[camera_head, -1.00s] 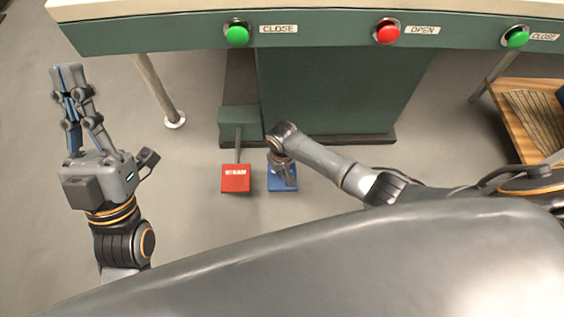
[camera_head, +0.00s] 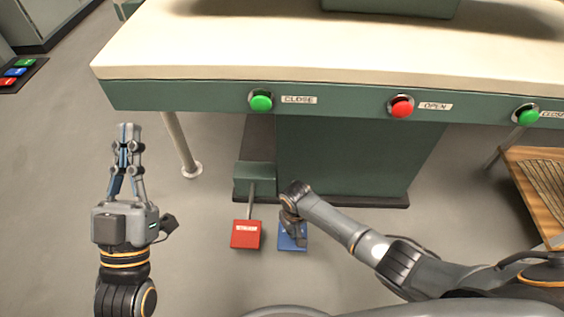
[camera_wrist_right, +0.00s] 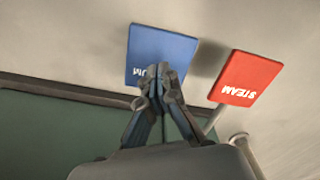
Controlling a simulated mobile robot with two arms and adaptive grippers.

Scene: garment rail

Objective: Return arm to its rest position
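My right arm comes in from the right in the head view. Its gripper (camera_head: 296,240) points down over the blue pedal (camera_head: 287,244), partly hiding it. In the right wrist view its fingertips (camera_wrist_right: 160,78) are together, with nothing held, in front of the blue pedal (camera_wrist_right: 158,50); I cannot tell whether they touch it. My left gripper (camera_head: 130,130) is raised at the left, fingers pointing up, tips together and empty.
A red pedal labelled STEAM (camera_head: 245,235) is beside the blue one; it also shows in the right wrist view (camera_wrist_right: 246,78). The cream-topped table (camera_head: 220,60) has green buttons (camera_head: 261,102) and a red button (camera_head: 402,107). A wooden crate (camera_head: 530,185) stands at right.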

